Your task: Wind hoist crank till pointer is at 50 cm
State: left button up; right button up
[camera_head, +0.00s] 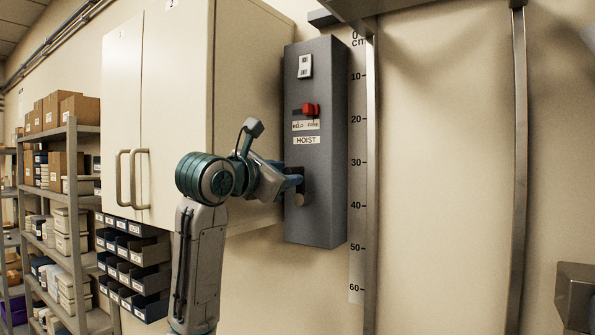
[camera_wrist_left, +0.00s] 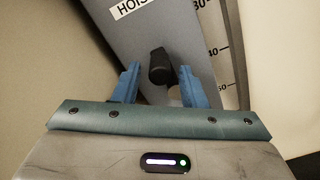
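The grey hoist box (camera_head: 322,215) hangs on the wall beside the cabinet, labelled HOIST. Its crank (camera_head: 300,197) is partly hidden behind my left gripper (camera_head: 292,182). In the left wrist view the black crank knob (camera_wrist_left: 160,68) stands between the two blue fingers of my left gripper (camera_wrist_left: 160,85), with a gap on each side. That gripper is open. A vertical cm scale (camera_head: 357,225) runs down the wall right of the box, marked from 0 at the top past 60. I cannot make out a pointer on it. My right gripper is not in view.
A red lever (camera_head: 311,110) sits above a HELD/FREE label on the box. A white wall cabinet (camera_head: 180,80) stands close on the left, with dark bins (camera_head: 140,250) below it and shelving (camera_head: 75,200) further left. A metal upright (camera_head: 372,200) stands right of the scale.

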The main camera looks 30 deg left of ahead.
pick_arm(q)
jog(key=shift+w, duration=0.5)
jog(key=shift+d, duration=0.1)
jog(key=shift+c, duration=0.5)
jog(key=c, duration=0.4)
jog(key=shift+o, duration=0.9)
